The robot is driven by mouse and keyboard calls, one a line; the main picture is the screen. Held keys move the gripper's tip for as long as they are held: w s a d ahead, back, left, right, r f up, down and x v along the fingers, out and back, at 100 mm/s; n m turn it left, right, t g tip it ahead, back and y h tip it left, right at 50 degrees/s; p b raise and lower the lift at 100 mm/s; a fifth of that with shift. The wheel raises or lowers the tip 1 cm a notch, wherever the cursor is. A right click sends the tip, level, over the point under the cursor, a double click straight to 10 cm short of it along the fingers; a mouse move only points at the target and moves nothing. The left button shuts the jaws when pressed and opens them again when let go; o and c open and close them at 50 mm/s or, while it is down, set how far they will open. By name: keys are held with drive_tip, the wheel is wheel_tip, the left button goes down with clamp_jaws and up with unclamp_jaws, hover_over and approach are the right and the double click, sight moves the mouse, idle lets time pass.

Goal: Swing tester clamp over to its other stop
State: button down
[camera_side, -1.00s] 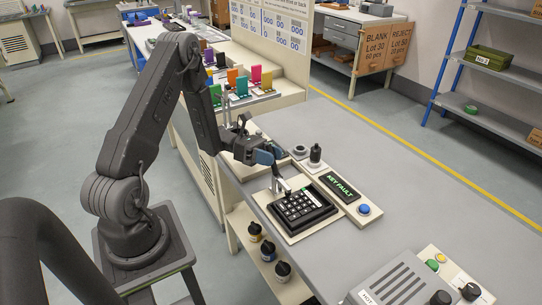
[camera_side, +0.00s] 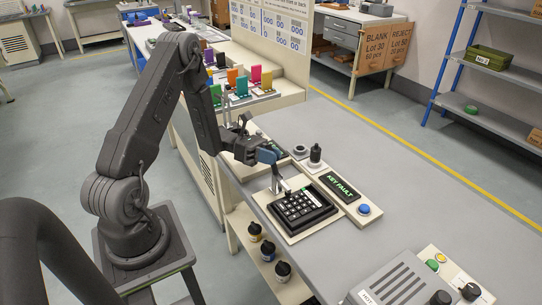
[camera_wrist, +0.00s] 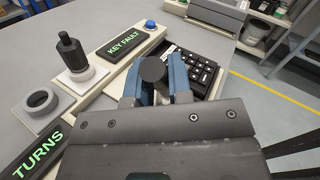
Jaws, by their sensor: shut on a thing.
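The tester (camera_side: 316,222) is a cream base on the grey bench, bearing a black keypad (camera_side: 300,207). Its clamp (camera_side: 277,183) stands at the keypad's far-left edge, partly hidden by my gripper. My gripper (camera_side: 269,154) is at the clamp's upper end. In the wrist view, my gripper's blue fingers (camera_wrist: 156,82) are shut on the clamp's black round handle (camera_wrist: 152,69), with the keypad (camera_wrist: 201,75) just beyond. The clamp's lower part is hidden there. The tester's display (camera_side: 340,185) reads KEY FAULT in green.
A blue button (camera_side: 364,210) sits beside the display. A black plunger-like tool (camera_side: 315,154) stands in a white ring, near an empty grey ring (camera_side: 299,150). A TURNS display (camera_wrist: 33,151) lies close on the left.

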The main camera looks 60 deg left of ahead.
drive_tip(key=shift+a+f+n+t+h, duration=0.55)
drive_tip(key=shift+a+n+t+h, duration=0.3)
drive_tip(key=shift+h, duration=0.25)
drive_tip(key=shift+d, duration=0.1)
drive_tip(key=c, duration=1.1)
unclamp_jaws()
drive_tip(key=shift+o, duration=0.2)
drive_tip(key=shift+v, duration=3.75)
